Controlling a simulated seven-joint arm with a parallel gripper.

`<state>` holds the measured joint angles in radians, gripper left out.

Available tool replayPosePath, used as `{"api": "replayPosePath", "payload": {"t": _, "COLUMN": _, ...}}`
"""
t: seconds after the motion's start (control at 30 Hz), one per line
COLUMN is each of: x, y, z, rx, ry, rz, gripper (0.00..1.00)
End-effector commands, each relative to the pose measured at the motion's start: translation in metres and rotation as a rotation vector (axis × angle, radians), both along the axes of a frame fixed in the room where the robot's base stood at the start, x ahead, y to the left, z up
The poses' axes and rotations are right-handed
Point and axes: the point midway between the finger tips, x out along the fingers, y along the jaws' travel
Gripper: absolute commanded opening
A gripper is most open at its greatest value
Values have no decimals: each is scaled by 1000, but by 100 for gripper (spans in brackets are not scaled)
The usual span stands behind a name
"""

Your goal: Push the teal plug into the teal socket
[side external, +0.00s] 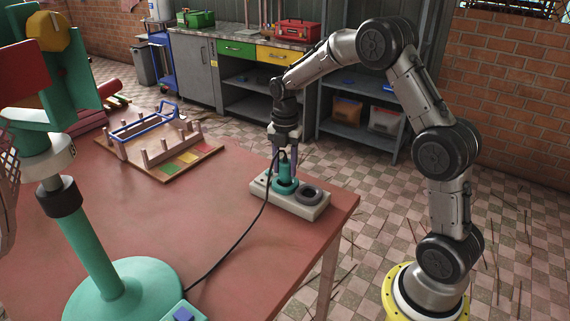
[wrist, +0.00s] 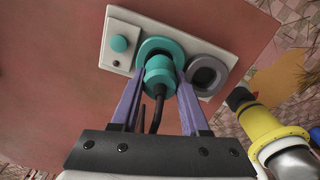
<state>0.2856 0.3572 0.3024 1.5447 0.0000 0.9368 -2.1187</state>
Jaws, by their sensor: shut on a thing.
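My gripper (wrist: 158,92) is shut on the teal plug (wrist: 159,77), one finger on each side of it. In the side external view the plug (side external: 285,168) stands about upright between the fingers, right over the teal socket (side external: 284,188). In the wrist view the teal socket (wrist: 149,48) shows as a ring around the plug's far end. The plug's tip is hidden, so I cannot tell how deep it sits. A black cord (side external: 249,232) runs from the plug across the table.
The socket is on a pale block (side external: 309,211) near the table's right edge. The block also has a dark grey socket (wrist: 205,75) and a teal button (wrist: 119,44). A wooden rack (side external: 160,150) and a teal-based machine (side external: 125,291) stand to the left. The table's middle is clear.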

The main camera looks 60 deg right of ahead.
Motion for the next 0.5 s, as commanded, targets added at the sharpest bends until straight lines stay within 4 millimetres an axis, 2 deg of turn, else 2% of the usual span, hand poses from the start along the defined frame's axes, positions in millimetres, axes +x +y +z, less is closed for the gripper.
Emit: {"api": "replayPosePath", "payload": {"t": 0.5, "x": 0, "y": 0, "z": -10, "rx": 0, "ry": 1, "rz": 0, "gripper": 0}}
